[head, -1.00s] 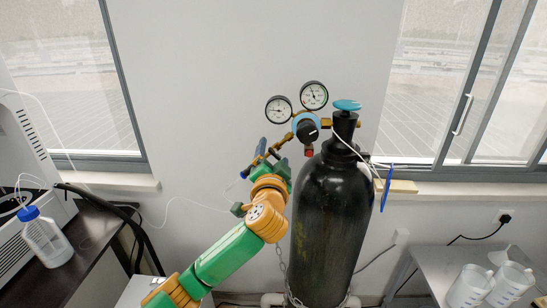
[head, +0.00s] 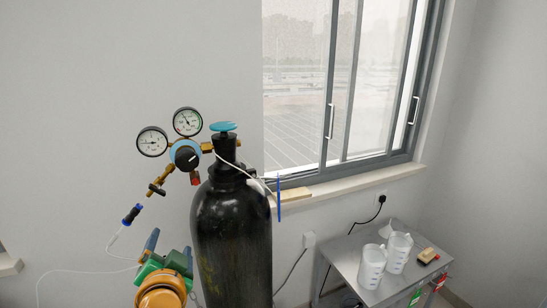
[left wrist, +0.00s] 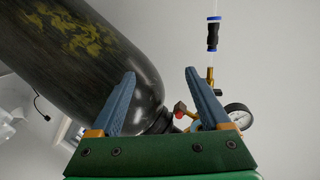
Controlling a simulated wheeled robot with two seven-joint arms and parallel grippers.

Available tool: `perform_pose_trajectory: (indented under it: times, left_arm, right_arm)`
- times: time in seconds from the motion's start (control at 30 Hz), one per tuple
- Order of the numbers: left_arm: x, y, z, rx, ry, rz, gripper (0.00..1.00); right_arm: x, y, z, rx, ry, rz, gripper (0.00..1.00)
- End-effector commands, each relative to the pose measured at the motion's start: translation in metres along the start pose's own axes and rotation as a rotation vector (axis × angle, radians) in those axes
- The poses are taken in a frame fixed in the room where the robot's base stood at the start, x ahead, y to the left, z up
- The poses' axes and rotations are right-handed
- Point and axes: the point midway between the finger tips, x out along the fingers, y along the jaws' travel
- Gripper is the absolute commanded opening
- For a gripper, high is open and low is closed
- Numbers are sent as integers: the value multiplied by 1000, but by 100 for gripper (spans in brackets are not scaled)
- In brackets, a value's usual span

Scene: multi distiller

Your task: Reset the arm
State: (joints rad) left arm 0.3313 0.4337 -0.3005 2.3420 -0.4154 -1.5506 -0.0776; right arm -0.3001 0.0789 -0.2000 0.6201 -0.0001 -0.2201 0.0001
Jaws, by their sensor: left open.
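My left gripper (head: 168,245) is low in the head view, left of the black gas cylinder (head: 232,235) and below its regulator (head: 185,154). In the left wrist view, its two blue fingers (left wrist: 160,78) are spread with nothing between them. The cylinder shows behind the fingers there, slanting from the upper left. Most of my left arm is below the head picture. My right gripper is not in view.
A blue-black tube connector (head: 132,214) hangs on a thin clear tube, just below the regulator's brass outlet (head: 156,188). A grey table (head: 345,262) with white jugs (head: 372,266) stands right of the cylinder. A window (head: 300,90) is behind.

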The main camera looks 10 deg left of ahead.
Motion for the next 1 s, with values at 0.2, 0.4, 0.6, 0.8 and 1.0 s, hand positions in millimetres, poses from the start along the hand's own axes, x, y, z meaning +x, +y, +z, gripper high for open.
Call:
perform_pose_trajectory:
  times: [0.2,0.4,0.6,0.8,1.0]
  left_arm:
    - [-52,128,121,-76,-315,440,80]
    - [-126,185,194,-164,-567,682,80]
    - [-169,228,247,-221,-747,808,80]
    - [-152,286,306,-195,-787,824,80]
    - [-164,341,396,-158,-844,846,80]
  right_arm:
    - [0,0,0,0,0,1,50]
    - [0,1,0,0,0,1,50]
    - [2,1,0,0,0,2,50]
    - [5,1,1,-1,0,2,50]
    - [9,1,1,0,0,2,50]
